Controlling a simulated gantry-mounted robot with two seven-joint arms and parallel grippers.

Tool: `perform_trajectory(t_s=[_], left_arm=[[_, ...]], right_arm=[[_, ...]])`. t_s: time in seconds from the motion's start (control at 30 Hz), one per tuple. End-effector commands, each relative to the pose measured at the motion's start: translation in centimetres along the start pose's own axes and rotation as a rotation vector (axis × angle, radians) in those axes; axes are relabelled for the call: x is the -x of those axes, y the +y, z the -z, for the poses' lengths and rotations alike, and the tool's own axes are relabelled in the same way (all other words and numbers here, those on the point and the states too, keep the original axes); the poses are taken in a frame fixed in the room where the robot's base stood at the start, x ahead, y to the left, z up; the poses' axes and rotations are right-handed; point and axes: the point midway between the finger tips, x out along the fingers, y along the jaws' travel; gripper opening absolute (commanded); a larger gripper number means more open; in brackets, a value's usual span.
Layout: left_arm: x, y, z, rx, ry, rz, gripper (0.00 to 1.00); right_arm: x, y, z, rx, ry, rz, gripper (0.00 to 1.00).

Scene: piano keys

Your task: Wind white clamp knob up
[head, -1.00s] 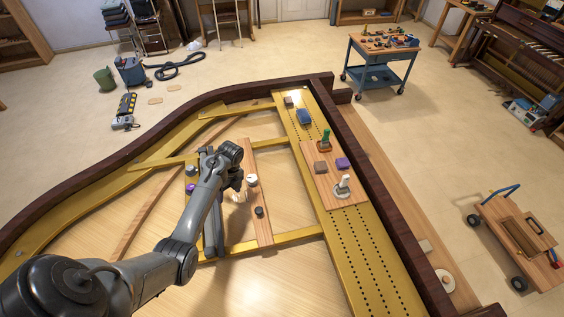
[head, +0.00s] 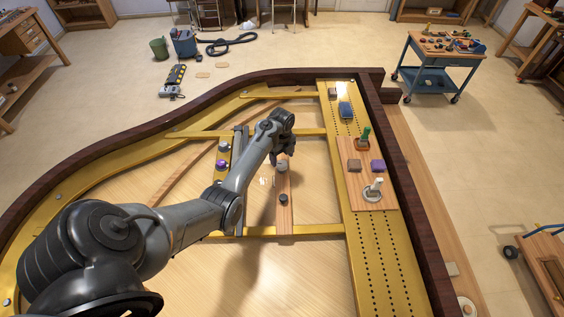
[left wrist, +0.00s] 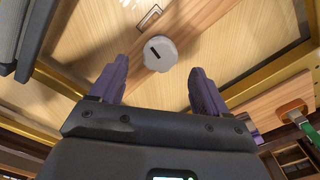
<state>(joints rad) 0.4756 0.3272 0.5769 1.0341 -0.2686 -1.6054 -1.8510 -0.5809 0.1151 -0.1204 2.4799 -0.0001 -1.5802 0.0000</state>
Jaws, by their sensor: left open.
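A round white knob (head: 282,166) sits on a narrow wooden strip inside the piano frame. In the left wrist view the white knob (left wrist: 160,54) shows a dark slot on its face and lies just ahead of the gap between the fingertips. A second white-handled piece (head: 374,188), with a round base, stands on the wooden board at the right; I cannot tell from its shape which is the clamp's knob. My left gripper (head: 283,126) is above the strip, its fingers mostly hidden by the wrist. In the wrist view the purple fingers (left wrist: 160,68) are spread and empty.
A dark knob (head: 283,199) sits on the same strip. A green-handled clamp (head: 364,138), a brown block (head: 354,166) and a purple block (head: 378,166) are on the right board. Yellow frame bars (head: 300,231) and the dark rim (head: 405,190) surround the pale soundboard.

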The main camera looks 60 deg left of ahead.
Motion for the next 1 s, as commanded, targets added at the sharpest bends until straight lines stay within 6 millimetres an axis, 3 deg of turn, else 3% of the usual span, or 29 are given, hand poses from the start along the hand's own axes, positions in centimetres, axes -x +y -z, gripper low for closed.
perform_trajectory(t_s=[0.1, 0.3, 0.7, 1.0], left_arm=[[-1.8, 0.1, 0.0, 0.0, 0.0, -0.003, 0.76], [-3.5, 0.1, 0.0, 0.0, 0.0, -0.001, 0.76], [-4.0, 0.1, -0.1, 0.001, -0.001, 0.0, 0.76], [-4.0, 0.1, 0.0, 0.001, -0.001, 0.0, 0.3]], right_arm=[[-0.1, 0.0, 0.0, 0.0, 0.001, 0.0, 0.43], [-0.2, 0.0, 0.0, 0.0, 0.001, 0.0, 0.43], [-0.2, 0.2, -0.1, 0.008, 0.0, -0.007, 0.43], [-0.2, 0.2, -0.1, 0.008, 0.0, -0.007, 0.43]])
